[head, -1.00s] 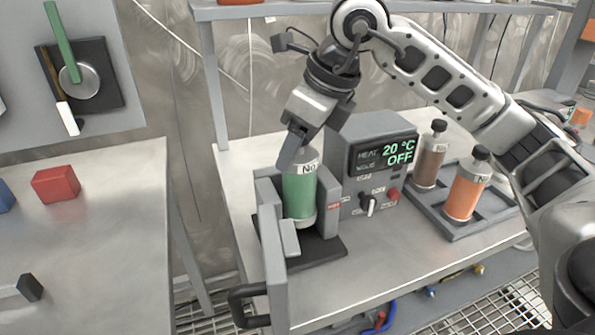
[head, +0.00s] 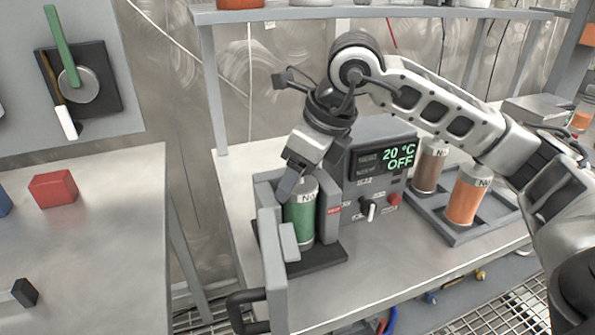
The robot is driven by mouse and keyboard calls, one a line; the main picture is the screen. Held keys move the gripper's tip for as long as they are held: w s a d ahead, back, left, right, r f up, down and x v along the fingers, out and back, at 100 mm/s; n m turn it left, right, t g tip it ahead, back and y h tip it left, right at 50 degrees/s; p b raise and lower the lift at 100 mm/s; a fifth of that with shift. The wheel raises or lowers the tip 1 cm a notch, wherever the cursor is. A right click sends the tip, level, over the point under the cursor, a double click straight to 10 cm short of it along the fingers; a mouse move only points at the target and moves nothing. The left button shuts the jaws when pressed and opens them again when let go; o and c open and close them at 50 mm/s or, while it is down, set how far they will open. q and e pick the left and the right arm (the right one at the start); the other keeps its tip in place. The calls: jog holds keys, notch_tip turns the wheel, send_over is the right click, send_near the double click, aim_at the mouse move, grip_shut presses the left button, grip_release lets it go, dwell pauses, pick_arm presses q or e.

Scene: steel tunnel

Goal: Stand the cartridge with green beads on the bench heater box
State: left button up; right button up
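The cartridge with green beads (head: 299,222) is upright between grey upright walls on the black plate at the left of the heater box (head: 378,185). Its label is partly visible, and its top is covered by my gripper. The heater box display reads 20 °C OFF. My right gripper (head: 289,187) comes from above and is shut on the cartridge's upper end; one finger shows at the front and the other is hidden. Whether the cartridge's base touches the plate is hidden. My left gripper is not in view.
A grey door panel (head: 272,265) with a black handle stands open in front of the cartridge. A tray (head: 455,235) right of the heater holds a brown cartridge (head: 430,165) and an orange cartridge (head: 465,200). A red block (head: 53,189) lies on the left bench. The front of the heater bench is clear.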

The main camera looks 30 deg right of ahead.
jog(key=shift+s+r, duration=0.1)
jog(key=shift+r, duration=0.4)
jog(key=p+v, duration=0.1)
jog(key=v, duration=1)
jog(key=shift+p, duration=0.3)
